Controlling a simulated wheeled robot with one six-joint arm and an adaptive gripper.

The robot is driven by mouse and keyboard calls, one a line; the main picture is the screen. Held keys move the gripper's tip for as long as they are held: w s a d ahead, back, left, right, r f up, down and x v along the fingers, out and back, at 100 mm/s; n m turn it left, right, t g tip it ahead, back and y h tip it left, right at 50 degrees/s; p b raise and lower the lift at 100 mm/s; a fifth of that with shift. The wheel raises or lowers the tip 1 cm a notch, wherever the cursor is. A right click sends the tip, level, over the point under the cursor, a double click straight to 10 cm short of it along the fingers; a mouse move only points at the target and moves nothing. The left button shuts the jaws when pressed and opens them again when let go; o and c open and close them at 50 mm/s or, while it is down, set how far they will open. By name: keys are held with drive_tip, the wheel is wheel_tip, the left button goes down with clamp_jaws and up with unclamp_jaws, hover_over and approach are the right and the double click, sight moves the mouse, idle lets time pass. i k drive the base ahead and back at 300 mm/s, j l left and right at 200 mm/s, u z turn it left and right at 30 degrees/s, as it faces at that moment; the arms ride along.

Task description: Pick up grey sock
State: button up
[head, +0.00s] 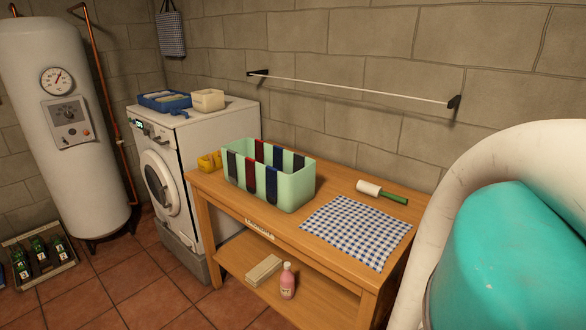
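A pale green box (298,194) stands on the wooden table, with several dark socks or cloth strips hung over its rim. At the left end of the near side hangs a dark grey one (232,165), beside a red one (250,173) and a dark blue one (271,184). On the far side are a dark red one (259,150), a dark blue one (277,156) and a dark, greyish one (298,163). Which is the grey sock is hard to tell at this size. My gripper is not in view; white and teal arm parts fill the right edge.
The wooden table (237,208) also holds a checked cloth (357,230), a green-handled roller (380,192) and yellow items (210,161). A washing machine (163,180) stands left of it. A pink bottle (287,281) is on the lower shelf. Tiled floor lies open at front left.

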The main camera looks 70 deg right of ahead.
sight(232, 159)
drive_tip(key=z, duration=1.4)
